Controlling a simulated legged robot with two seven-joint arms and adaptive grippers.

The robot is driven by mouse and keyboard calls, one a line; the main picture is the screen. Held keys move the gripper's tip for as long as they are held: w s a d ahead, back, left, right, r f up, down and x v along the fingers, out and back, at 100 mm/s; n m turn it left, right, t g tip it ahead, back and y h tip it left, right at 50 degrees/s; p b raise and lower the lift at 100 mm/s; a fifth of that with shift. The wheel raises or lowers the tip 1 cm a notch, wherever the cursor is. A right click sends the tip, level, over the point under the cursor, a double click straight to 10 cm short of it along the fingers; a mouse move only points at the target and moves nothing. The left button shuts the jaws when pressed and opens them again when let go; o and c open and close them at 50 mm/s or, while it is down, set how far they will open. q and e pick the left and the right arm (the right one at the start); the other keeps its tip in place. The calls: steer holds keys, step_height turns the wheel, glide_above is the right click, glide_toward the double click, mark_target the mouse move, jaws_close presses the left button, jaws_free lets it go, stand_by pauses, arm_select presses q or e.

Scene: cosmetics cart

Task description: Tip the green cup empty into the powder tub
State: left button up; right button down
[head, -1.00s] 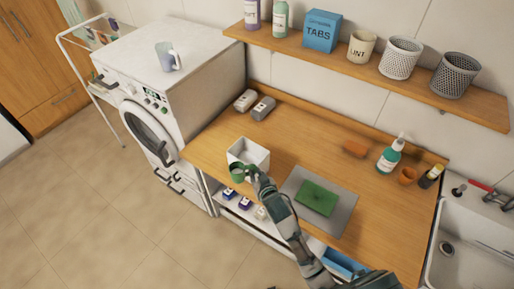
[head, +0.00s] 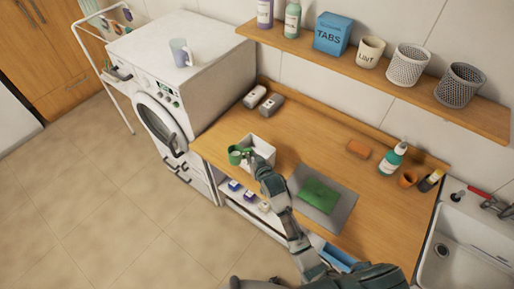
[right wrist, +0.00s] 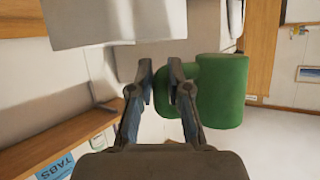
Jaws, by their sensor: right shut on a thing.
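The green cup (head: 234,157) is beside the left side of the white powder tub (head: 269,157) in the head view, near its rim. My right gripper (head: 255,163) is shut on the cup's handle. The right wrist view shows the fingers (right wrist: 160,82) of my right gripper on the handle, with the cup body (right wrist: 223,91) to the right of them. I cannot tell how far the cup is tilted, and its contents do not show. The inside of the tub is partly hidden. My left gripper is not in view.
The tub stands at the counter's (head: 318,153) front left.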

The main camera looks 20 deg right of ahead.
steer(key=shift+w+a+m, duration=0.1)
steer(key=shift+a+m, duration=0.05)
steer(key=shift+m, duration=0.15)
steer(key=shift+a+g+y, duration=0.15)
steer(key=shift+g+y, duration=0.15)
steer(key=shift+w+d+r+m+g+y, duration=0.15)
steer(key=shift+r+m+g+y, duration=0.1)
steer(key=shift+r+m, duration=0.15)
steer(key=shift+w+d+r+m+g+y, duration=0.1)
steer(key=shift+r+m+g+y, duration=0.05)
steer(key=shift+r+m+y, duration=0.2)
steer(key=m+y+b, duration=0.1)
steer(key=d+m+g+y+b, duration=0.1)
steer(key=m, duration=0.1)
steer(key=shift+w+r+g+y, duration=0.15)
steer(key=shift+w+g+y, duration=0.05)
steer(key=shift+g+y, duration=0.1)
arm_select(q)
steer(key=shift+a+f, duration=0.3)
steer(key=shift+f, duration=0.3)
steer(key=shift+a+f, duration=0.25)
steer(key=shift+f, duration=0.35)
arm_select(e)
steer(key=shift+d, duration=0.3)
